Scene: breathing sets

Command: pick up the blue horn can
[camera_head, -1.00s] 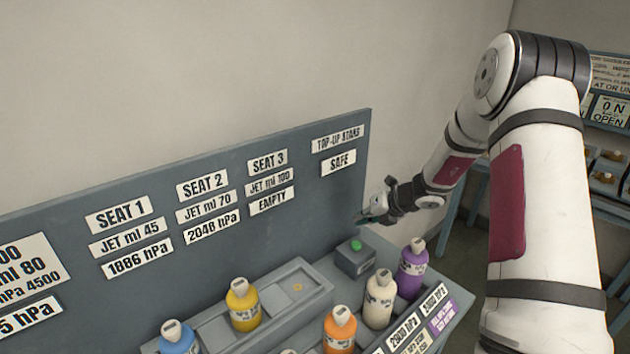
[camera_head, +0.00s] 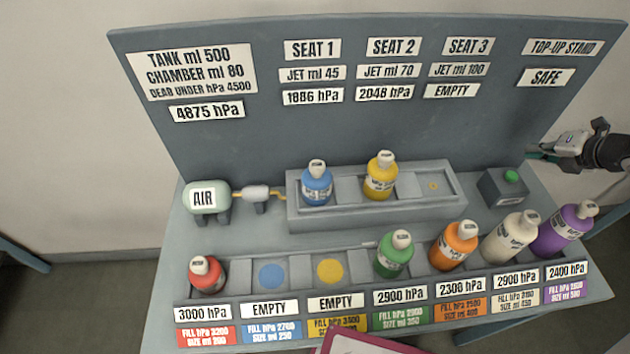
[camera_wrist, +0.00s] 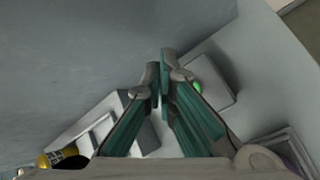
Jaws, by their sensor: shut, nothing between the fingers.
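The blue horn can (camera_head: 317,186) stands upright in the first seat of the raised grey rack, under the SEAT 1 labels. A yellow can (camera_head: 380,178) stands beside it in the second seat. My gripper (camera_head: 535,152) is at the right edge of the head view, near the green-topped box and far to the right of the blue can. In the wrist view my gripper (camera_wrist: 162,88) has its teal fingers together with nothing between them. The blue can does not show in the wrist view.
The third rack seat (camera_head: 433,187) is empty. A box with a green button (camera_head: 511,176) stands right of the rack. The front tray holds red (camera_head: 206,276), green (camera_head: 394,257), orange (camera_head: 454,248), white (camera_head: 510,239) and purple (camera_head: 565,230) cans. An AIR tank (camera_head: 206,198) stands left.

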